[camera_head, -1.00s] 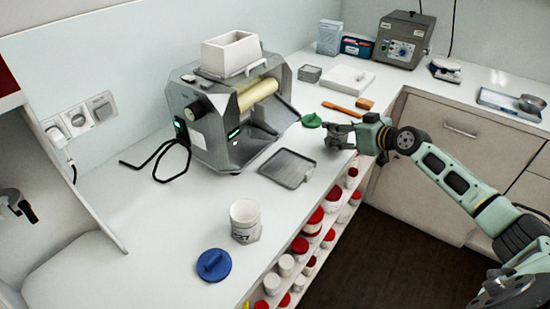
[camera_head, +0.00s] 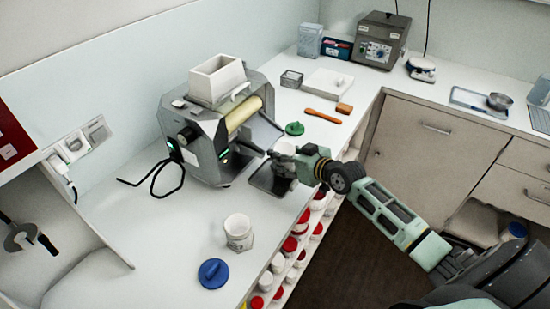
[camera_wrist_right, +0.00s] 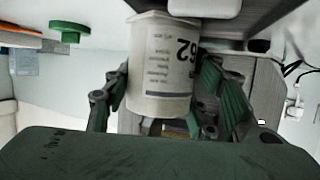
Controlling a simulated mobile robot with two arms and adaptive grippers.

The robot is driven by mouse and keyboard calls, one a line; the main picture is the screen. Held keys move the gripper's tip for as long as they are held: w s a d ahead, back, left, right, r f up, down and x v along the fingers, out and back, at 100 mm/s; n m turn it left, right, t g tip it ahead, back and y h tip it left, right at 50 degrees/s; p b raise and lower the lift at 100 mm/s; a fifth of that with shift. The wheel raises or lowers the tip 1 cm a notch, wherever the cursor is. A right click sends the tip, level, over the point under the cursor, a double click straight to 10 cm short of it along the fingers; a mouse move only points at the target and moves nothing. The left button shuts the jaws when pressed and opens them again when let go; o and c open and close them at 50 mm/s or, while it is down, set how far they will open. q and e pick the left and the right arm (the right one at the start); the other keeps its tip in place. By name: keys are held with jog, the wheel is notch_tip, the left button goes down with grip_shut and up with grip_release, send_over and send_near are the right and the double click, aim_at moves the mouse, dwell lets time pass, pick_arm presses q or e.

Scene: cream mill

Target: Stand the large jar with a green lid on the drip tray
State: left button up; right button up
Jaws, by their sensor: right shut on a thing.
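My right gripper (camera_head: 284,163) is shut on a white jar (camera_wrist_right: 163,65) with a printed label reading "62". In the right wrist view the jar sits between the two fingers. In the head view the gripper is over the drip tray (camera_head: 262,182), a dark flat tray in front of the mill, and hides part of it. I cannot tell whether the jar's base touches the tray. A green lid (camera_head: 294,128) lies loose on the counter behind the gripper; it also shows in the right wrist view (camera_wrist_right: 68,30). My left gripper is not recognisable in view.
The grey mill (camera_head: 208,140) with its white hopper stands just left of the tray. An open white jar (camera_head: 238,232) and a blue lid (camera_head: 213,273) are nearer on the counter. An orange-handled tool (camera_head: 322,116) lies farther back. Red-lidded jars fill the shelf below.

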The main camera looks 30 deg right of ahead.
jog(key=shift+a+r, duration=0.1)
jog(key=shift+a, duration=0.25)
jog(key=a, duration=0.1)
jog(key=a+p, duration=0.2)
jog(key=shift+s+a+f, duration=0.1)
jog(key=shift+s+f, duration=0.15)
jog(key=shift+f, duration=0.55)
pick_arm(q)
jog(key=shift+s+a+r, duration=0.15)
jog(key=shift+s+r, duration=0.3)
jog(key=shift+r, duration=0.15)
jog(key=shift+s+a+r, duration=0.1)
jog(key=shift+s+r, duration=0.3)
jog(key=shift+r, duration=0.2)
pick_arm(e)
jog(key=shift+f, duration=0.1)
jog(key=shift+f, duration=0.2)
jog(key=o, duration=0.9)
jog(key=shift+r, duration=0.1)
pick_arm(q)
jog(key=shift+w+d+f, duration=0.1)
jog(key=shift+w+d, duration=0.1)
